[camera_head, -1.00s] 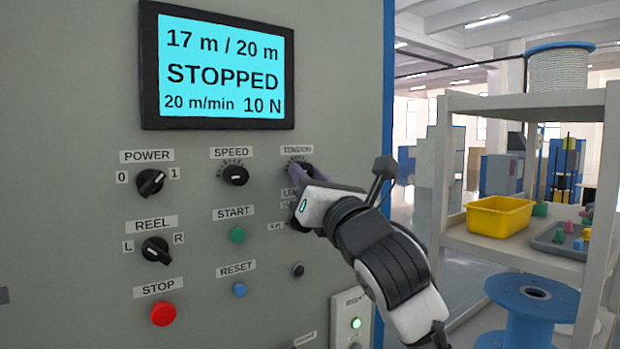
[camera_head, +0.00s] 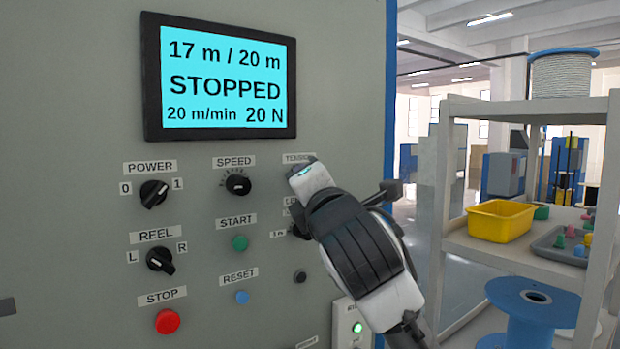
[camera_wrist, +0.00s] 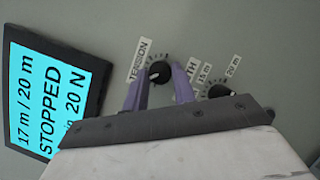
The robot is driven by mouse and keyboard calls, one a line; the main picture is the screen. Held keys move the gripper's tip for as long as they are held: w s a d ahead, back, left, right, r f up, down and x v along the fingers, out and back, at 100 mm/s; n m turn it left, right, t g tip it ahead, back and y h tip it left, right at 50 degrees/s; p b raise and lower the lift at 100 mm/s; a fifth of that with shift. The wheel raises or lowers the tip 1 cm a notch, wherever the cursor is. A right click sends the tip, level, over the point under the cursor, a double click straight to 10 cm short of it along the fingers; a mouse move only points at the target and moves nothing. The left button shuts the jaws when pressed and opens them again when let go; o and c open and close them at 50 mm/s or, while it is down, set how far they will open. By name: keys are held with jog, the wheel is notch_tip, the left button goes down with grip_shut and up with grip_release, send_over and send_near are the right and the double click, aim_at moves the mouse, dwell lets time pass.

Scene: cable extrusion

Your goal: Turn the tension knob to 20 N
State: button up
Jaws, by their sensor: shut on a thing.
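The tension knob (camera_wrist: 160,72) is a small round black knob with a white pointer mark, below its TENSION label (camera_head: 298,158) on the grey panel. In the wrist view my gripper (camera_wrist: 160,82) has its two purple fingers shut on the knob, one on each side. In the head view my gripper's body hides the knob and the fingers. The display (camera_head: 222,82) reads 17 m / 20 m, STOPPED, 20 m/min and 20 N. It also shows in the wrist view (camera_wrist: 48,100), turned on its side.
The length knob (camera_wrist: 221,92) sits close by my gripper. The speed knob (camera_head: 238,184), green START button (camera_head: 239,242) and blue RESET button (camera_head: 242,297) are to the left. A shelf with a yellow bin (camera_head: 500,221) stands to the right.

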jog(key=shift+r+m+g+h+p, duration=0.15)
jog(key=shift+m+g+h+p, duration=0.3)
jog(key=shift+m, duration=1.15)
jog(key=o, duration=1)
jog(key=shift+s, duration=0.1)
jog(key=b+v, duration=0.3)
jog(key=v, duration=1)
jog(key=shift+s, duration=0.35)
